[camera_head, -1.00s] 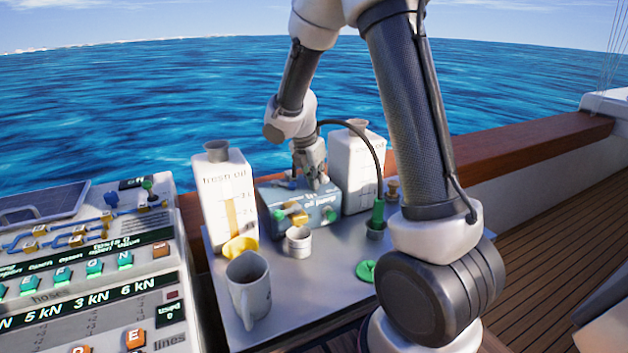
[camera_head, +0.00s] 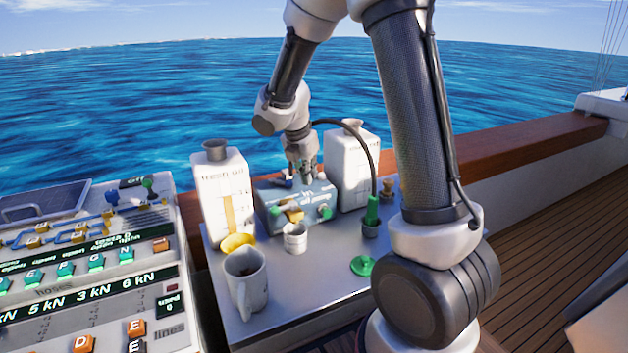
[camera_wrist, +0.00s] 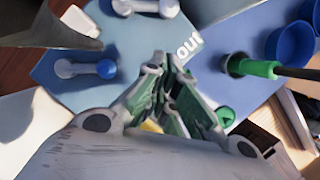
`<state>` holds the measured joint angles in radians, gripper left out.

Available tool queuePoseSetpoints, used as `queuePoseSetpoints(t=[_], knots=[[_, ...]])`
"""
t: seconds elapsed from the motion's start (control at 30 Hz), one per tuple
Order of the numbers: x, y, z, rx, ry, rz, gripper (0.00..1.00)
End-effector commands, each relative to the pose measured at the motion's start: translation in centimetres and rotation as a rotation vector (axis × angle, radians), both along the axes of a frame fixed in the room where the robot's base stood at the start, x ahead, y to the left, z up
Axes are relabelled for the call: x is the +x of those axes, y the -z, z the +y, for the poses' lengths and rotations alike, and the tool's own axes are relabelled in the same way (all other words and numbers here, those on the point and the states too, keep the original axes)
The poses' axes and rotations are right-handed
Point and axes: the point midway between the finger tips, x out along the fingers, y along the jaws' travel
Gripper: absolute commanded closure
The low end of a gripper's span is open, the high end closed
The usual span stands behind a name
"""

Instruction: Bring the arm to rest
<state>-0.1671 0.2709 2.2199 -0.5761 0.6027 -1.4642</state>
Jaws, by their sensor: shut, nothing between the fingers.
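My gripper (camera_head: 303,180) is above the blue-grey pump box (camera_head: 322,192) on the metal worktop, with my arm reaching over from the right. In the wrist view its fingers (camera_wrist: 166,75) are drawn together, with nothing between them. I cannot tell whether the fingertips touch the box. The box carries a yellow piece (camera_head: 293,214), green knobs and blue-and-white handles, which also show in the wrist view (camera_wrist: 85,69).
A fresh oil jug (camera_head: 222,195) stands left of the box and another white jug (camera_head: 352,165) right of it. A control panel (camera_head: 90,270) lies left.

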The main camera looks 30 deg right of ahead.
Motion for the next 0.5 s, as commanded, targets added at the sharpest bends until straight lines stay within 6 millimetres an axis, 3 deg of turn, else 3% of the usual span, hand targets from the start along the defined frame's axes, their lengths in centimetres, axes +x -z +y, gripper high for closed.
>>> queuePoseSetpoints(t=[0.3,0.5], knots=[[-1.1,-5.6,1.7,0.001,-0.001,-0.002,1.0],[-1.5,-7.0,2.1,0.001,-0.001,0.001,1.0]])
